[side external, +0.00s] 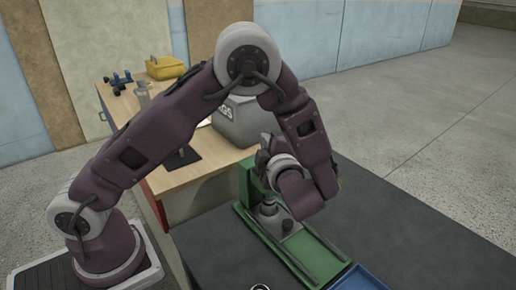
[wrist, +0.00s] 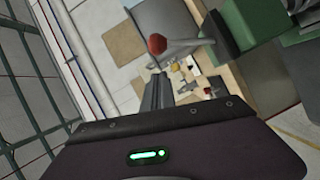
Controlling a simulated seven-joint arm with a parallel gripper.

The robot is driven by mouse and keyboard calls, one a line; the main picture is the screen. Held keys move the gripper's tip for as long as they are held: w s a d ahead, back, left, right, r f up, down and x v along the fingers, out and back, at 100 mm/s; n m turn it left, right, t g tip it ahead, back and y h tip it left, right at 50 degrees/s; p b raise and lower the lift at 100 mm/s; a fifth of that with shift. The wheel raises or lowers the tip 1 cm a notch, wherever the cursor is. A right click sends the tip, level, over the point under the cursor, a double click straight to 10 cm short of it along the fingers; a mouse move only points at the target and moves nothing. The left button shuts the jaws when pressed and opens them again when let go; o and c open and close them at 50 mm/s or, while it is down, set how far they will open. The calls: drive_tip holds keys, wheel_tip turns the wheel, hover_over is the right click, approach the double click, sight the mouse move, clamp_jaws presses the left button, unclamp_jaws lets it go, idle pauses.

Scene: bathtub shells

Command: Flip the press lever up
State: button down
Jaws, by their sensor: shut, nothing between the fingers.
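The green press (side external: 247,183) stands on the dark table in the side external view, with a grey plunger (side external: 268,207) above its base. In the wrist view, part of the green press body (wrist: 243,24) fills the top right. The press lever shows there as a grey arm (wrist: 187,48) ending in a red ball knob (wrist: 157,43). My gripper (wrist: 158,78) is shut and empty, its fingertips pointing toward the lever just below the knob in the picture. Whether they touch the lever cannot be told. In the side external view my wrist hides the fingers and the knob.
A green rail base (side external: 303,250) runs forward from the press to a blue tray (side external: 365,279). A wooden bench (side external: 192,180) holds a grey lettered container (side external: 240,122), a yellow bin (side external: 165,67) and a blue tool (side external: 118,80). The dark table (side external: 400,225) is clear at right.

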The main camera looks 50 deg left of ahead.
drive_tip(key=shift+w, duration=1.35)
drive_tip(key=shift+w, duration=0.2)
drive_tip(key=s+d+r, duration=0.5)
drive_tip(key=s+d, duration=0.2)
drive_tip(key=d, duration=0.1)
drive_tip(key=shift+d, duration=0.1)
